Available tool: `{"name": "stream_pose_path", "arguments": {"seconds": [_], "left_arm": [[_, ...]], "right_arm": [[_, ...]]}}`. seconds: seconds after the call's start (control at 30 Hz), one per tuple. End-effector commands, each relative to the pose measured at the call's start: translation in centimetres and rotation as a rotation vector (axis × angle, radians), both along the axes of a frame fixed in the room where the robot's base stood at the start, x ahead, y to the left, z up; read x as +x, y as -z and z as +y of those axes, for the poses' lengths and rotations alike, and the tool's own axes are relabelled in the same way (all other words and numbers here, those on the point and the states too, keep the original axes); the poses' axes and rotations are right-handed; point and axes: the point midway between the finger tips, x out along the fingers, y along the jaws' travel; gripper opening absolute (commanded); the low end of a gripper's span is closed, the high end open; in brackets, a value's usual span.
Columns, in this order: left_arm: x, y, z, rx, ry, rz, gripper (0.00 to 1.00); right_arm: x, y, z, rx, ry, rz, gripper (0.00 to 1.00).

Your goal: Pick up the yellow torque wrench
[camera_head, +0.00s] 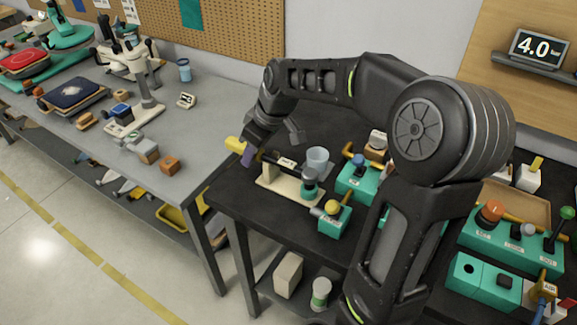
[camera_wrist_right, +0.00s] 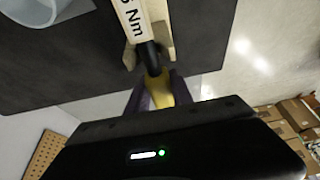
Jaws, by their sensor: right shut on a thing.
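The torque wrench has a yellow handle (camera_head: 235,144) that sticks out past the front left of the dark table. Its dark shaft runs along a pale wooden rest (camera_head: 290,188). My right gripper (camera_head: 249,155) has purple fingers and is shut on the yellow handle. In the right wrist view the yellow handle (camera_wrist_right: 160,92) shows between the two fingers, and a white label reading "Nm" sits farther up. The fingers and the black palm partly hide the handle. I cannot tell whether the shaft is clear of the rest. My left gripper is not in view.
A clear cup (camera_head: 317,161) stands just behind the rest. Teal blocks (camera_head: 334,221) with small parts stand to its right. My right arm hides part of the dark table.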

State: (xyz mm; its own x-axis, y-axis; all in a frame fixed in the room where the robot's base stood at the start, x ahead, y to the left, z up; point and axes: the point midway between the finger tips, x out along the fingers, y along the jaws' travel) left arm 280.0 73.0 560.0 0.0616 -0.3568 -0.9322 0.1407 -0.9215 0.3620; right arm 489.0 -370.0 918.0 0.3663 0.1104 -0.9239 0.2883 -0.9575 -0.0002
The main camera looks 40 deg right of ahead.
Motion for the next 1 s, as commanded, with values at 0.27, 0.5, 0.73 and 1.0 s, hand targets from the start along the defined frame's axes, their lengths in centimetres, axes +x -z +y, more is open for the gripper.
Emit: {"name": "stream_pose_path", "arguments": {"seconds": [0.27, 0.5, 0.73, 1.0], "left_arm": [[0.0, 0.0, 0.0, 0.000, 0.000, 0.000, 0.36], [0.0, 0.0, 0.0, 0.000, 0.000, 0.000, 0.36], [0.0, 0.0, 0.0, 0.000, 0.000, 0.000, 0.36], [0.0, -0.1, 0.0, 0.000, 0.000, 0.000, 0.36]], "right_arm": [[0.0, 0.0, 0.0, 0.000, 0.000, 0.000, 0.00], [0.0, -0.1, 0.0, -0.001, -0.001, -0.001, 0.00], [0.1, -1.1, -0.1, -0.001, 0.000, -0.004, 0.00], [0.1, -5.7, 0.0, -0.002, -0.002, -0.006, 0.00]]}}
